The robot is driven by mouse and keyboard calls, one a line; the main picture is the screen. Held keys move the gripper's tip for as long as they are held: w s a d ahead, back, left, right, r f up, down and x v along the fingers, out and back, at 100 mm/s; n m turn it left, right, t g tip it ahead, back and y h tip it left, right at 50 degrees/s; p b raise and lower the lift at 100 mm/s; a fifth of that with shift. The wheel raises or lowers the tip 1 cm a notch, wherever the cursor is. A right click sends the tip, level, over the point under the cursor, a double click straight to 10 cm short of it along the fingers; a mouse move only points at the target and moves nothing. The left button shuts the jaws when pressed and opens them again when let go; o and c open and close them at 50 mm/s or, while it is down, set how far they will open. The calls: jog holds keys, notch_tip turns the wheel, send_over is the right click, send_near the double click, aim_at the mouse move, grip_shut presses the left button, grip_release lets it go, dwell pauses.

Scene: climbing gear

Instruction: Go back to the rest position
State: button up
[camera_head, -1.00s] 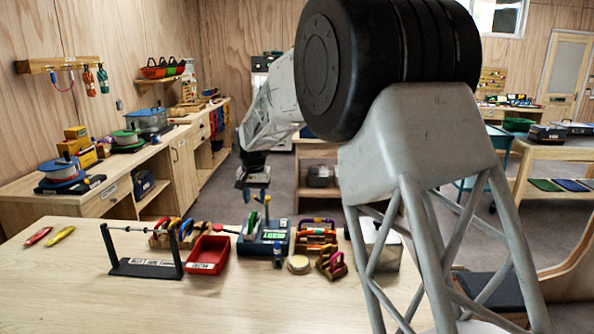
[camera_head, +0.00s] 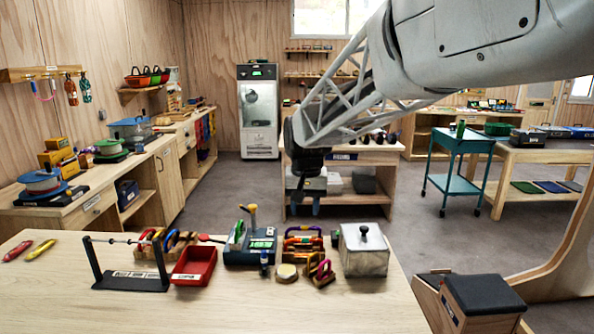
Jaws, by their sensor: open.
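My gripper (camera_head: 304,204) hangs from my arm right of the middle, pointing down, with its two fingers apart and nothing seen between them. In the picture it lies above the far edge of the near workbench (camera_head: 370,312), over the carabiner rack (camera_head: 303,243). It looks clear of everything on the bench. My arm comes in from the upper right. On the bench stand a dark device with a green display (camera_head: 262,245), a red tray (camera_head: 194,266) and a metal box with a black knob (camera_head: 363,252).
A black stand with a rod (camera_head: 130,278) is at the bench's left, near red (camera_head: 17,252) and yellow (camera_head: 41,249) tools. A wooden shelf unit (camera_head: 350,157) stands behind my gripper. A teal cart (camera_head: 461,148) is right. The bench's front is clear.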

jog(key=s+d+t, duration=0.1)
jog(key=s+d, duration=0.4)
jog(key=s, duration=0.4)
jog(key=s+d, duration=0.6)
jog(key=s, duration=0.3)
jog(key=s+d+f, duration=0.2)
jog(key=s+f, duration=0.1)
jog(key=s, duration=0.5)
jog(key=s+d+f, duration=0.3)
jog(key=s, duration=0.6)
jog(key=shift+d+t, duration=0.3)
